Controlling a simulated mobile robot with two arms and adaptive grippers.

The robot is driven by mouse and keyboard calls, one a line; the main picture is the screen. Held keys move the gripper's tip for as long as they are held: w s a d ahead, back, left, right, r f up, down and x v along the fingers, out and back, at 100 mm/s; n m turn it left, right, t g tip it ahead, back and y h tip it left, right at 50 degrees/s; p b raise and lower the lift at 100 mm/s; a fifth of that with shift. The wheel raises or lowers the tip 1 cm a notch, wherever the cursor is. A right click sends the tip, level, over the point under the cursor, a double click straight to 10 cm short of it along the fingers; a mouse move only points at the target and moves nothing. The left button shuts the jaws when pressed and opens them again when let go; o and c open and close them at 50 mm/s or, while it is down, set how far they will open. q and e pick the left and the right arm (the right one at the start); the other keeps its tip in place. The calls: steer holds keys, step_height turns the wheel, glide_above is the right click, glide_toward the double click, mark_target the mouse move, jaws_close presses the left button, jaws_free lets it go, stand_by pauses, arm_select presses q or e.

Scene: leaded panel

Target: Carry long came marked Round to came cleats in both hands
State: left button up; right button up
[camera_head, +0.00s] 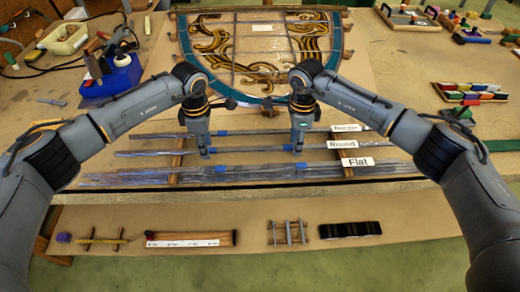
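The long came beside the label Round (341,144) is a thin grey rod (250,150) with blue bands, lying left to right across wooden supports in the middle of the rack. My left gripper (206,155) points down at its left-centre part, and my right gripper (298,151) points down at its right-centre part. Both fingertips are at or just above the rod. They are too small to tell whether they are closed on it. I cannot tell for sure which fitting is the came cleats; a small pale-barred fitting (287,233) lies on the front ledge.
A bundle of cames (250,172) lies in front by the label Flat (357,161), and another came (250,132) lies behind. The leaded panel (262,50) lies beyond. A ruled wooden strip (190,240) and dark block (350,230) lie in front.

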steer(key=shift+r, duration=0.1)
arm_select(q)
step_height(320, 180, up, 12)
arm_select(e)
step_height(320, 180, up, 12)
stand_by(0.6)
arm_select(q)
steer(key=shift+f, duration=0.1)
arm_select(e)
steer(key=shift+f, duration=0.2)
